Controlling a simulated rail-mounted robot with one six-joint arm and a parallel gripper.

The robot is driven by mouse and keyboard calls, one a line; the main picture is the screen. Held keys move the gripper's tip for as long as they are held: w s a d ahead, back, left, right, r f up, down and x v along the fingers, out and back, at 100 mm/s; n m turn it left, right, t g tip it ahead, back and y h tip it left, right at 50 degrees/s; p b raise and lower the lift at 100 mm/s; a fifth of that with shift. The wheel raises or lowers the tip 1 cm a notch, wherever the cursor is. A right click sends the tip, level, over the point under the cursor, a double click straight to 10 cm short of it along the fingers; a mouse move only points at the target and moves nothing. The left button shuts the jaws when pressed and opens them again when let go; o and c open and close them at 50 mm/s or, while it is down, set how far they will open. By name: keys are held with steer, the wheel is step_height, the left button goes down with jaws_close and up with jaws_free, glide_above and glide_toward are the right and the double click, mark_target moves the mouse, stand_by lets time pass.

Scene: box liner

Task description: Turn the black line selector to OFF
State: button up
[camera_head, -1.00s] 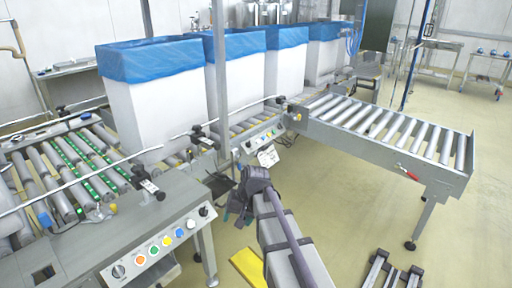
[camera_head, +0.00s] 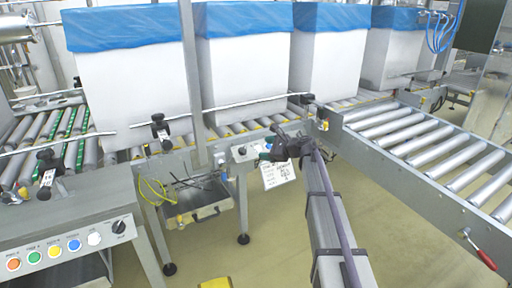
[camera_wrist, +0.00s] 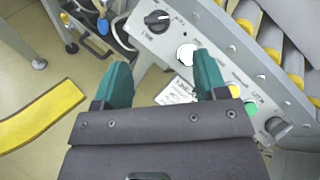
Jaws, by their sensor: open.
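A black selector knob (camera_wrist: 157,20) sits at the upper left of a grey control panel (camera_wrist: 212,38) in the wrist view. Small printed labels beside it are too blurred to read. In the head view the same panel is under the middle conveyor, with a dark knob (camera_head: 242,150) at its left end. My gripper (camera_wrist: 163,75) is open and empty, with two teal fingers apart just in front of the panel. The black knob lies beyond the fingertips, apart from them. My gripper (camera_head: 285,148) also shows in the head view, partly hiding the panel.
Another panel with a black knob (camera_head: 118,227) stands at left. A roller conveyor (camera_head: 420,145) is at right. A white tag (camera_head: 278,174) hangs below.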

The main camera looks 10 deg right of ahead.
mark_target(244, 149)
steer(key=b+x, duration=0.2)
steer(key=x, duration=0.3)
steer(key=b+x, duration=0.1)
steer(key=x, duration=0.5)
steer(key=shift+s+a+b, duration=0.15)
steer(key=shift+a+b, duration=0.15)
steer(key=shift+b, duration=0.05)
steer(key=shift+c, duration=0.2)
steer(key=c, duration=0.9)
